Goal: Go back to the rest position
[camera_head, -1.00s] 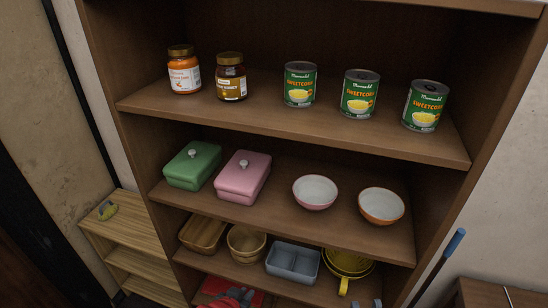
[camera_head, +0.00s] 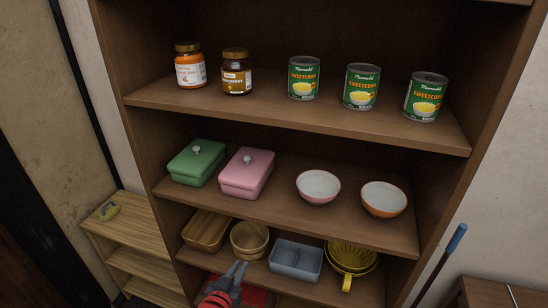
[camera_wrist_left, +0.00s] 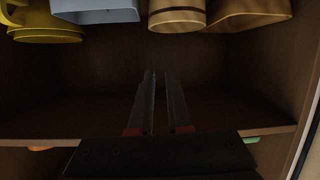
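My left gripper (camera_head: 238,266) rises from the bottom edge of the head view, in front of the lower part of the brown shelf unit (camera_head: 290,128). Its two dark fingers point up, just below a round woven basket (camera_head: 250,240). In the left wrist view the left gripper (camera_wrist_left: 158,74) shows a narrow gap between its fingers with nothing in it. That picture looks upside down, with the basket (camera_wrist_left: 177,14) at its top edge, apart from the fingers. My right gripper is not in view.
The upper shelf holds two jars (camera_head: 236,73) and three sweetcorn cans (camera_head: 361,87). Below are lidded green (camera_head: 197,163) and pink (camera_head: 246,175) boxes and two bowls (camera_head: 318,187). A grey-blue container (camera_head: 295,260) and yellow colander (camera_head: 352,257) sit lower. A blue-handled stick (camera_head: 440,262) leans right.

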